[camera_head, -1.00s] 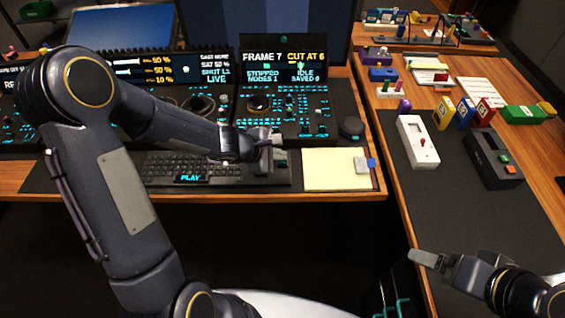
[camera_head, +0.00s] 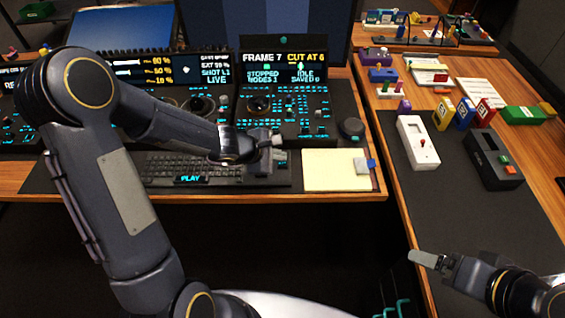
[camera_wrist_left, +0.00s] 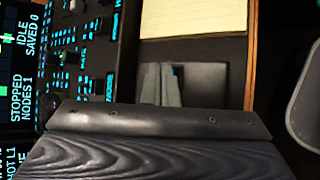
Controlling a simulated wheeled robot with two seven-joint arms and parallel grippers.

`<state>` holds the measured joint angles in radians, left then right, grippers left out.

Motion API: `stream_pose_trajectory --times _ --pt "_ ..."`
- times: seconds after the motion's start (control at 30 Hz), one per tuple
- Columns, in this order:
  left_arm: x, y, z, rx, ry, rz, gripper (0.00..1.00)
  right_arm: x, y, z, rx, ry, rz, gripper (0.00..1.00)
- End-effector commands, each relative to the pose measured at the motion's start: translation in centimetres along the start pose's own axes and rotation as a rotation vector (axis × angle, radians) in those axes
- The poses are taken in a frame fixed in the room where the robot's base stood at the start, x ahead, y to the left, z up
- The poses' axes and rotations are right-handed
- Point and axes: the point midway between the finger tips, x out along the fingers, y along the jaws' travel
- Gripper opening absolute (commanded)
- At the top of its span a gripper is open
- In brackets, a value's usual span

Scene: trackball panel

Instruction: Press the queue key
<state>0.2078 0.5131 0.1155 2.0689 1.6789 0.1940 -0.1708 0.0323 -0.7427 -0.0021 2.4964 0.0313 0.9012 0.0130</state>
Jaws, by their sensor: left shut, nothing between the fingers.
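The control panel (camera_head: 315,105) with cyan-lit keys stands at the back centre, below a screen (camera_head: 284,68) reading FRAME 7 and CUT AT 6. I cannot tell which key is the queue key; the lettering is too small. My left gripper (camera_head: 277,142) is shut and empty, in front of the panel's lower edge and over the right end of the keyboard base. In the left wrist view its fingers (camera_wrist_left: 160,84) are together over a dark flat surface, with a small cyan patch beside the tips. The panel's lit keys (camera_wrist_left: 68,60) are at left there. My right gripper (camera_head: 430,260) is at lower right, its jaw state unclear.
A keyboard (camera_head: 195,168) with a lit PLAY key lies below my left forearm. A yellow pad (camera_head: 333,168) lies right of it, and a dark round knob (camera_head: 351,127) stands behind the pad. The right-hand table holds a white switch box (camera_head: 416,150) and a black button box (camera_head: 492,165).

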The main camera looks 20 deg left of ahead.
Motion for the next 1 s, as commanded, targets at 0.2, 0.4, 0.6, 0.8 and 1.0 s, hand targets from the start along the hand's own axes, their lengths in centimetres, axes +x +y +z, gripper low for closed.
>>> stream_pose_trajectory --times 0.2,0.4,0.6,0.8,1.0 --pt "0.0 0.0 0.0 0.0 0.0 0.0 0.0 0.0 0.0 0.0 0.0 0.0 0.0 0.88" --pt "0.0 0.0 0.0 0.0 0.0 0.0 0.0 0.0 0.0 0.0 0.0 0.0 0.0 0.88" --pt "0.12 -0.09 -0.09 0.0 0.0 0.0 0.0 0.16 0.08 0.08 0.0 0.0 0.0 0.88" --pt "0.6 -0.43 -0.45 0.0 0.0 0.0 0.0 0.87 0.4 0.44 0.0 0.0 0.0 0.88" --pt "0.58 -0.42 -0.44 0.0 0.0 0.0 0.0 0.89 0.41 0.45 0.0 0.0 0.0 0.88"
